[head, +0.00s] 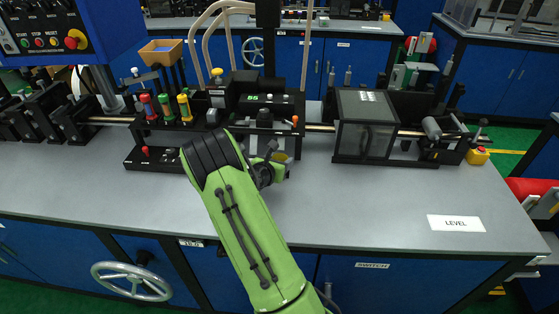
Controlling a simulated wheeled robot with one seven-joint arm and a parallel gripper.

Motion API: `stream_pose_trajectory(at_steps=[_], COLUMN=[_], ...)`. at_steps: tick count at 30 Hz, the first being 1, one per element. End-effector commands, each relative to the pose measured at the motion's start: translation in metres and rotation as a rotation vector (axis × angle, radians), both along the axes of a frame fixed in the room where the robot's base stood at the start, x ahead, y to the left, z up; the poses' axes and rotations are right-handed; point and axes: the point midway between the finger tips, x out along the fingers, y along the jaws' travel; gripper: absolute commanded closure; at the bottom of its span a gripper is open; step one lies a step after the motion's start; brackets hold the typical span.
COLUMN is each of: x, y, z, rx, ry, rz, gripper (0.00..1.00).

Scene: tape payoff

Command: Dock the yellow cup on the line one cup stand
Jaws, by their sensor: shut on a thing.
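A small yellow thing (280,157), seemingly the yellow cup, shows just beyond my wrist in the head view, in front of the machine at the middle of the bench. My gripper (272,168) is shut on it, low over the bench top. My green arm and wrist hide most of the jaws and much of the thing, so its tilt and any contact below it cannot be told. I cannot make out which part is the line one cup stand.
Red, green and yellow handled pieces (165,107) stand in a rack left of my wrist. A dark clear-sided box (365,125) stands on the right. The grey bench top (370,205) is clear at front right, apart from a LEVEL label (456,223).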

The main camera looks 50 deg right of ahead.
Motion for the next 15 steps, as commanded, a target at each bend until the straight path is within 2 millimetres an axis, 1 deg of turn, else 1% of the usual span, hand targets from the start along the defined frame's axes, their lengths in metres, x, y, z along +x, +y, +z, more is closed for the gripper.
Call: stream_pose_trajectory(at_steps=[2,3,5,12,15], x=[0.0002,0.0002,0.0002,0.0002,-0.0008], y=[0.0,0.0,0.0,0.0004,0.0055], z=[-0.0022,-0.0021,-0.0017,-0.0015,0.0009], rx=[0.0,0.0,0.0,0.0,0.001], ry=[0.0,0.0,0.0,0.0,0.001], rz=[0.0,0.0,0.0,0.0,0.002], gripper=[0.73,0.41,0.34,0.34,0.34])
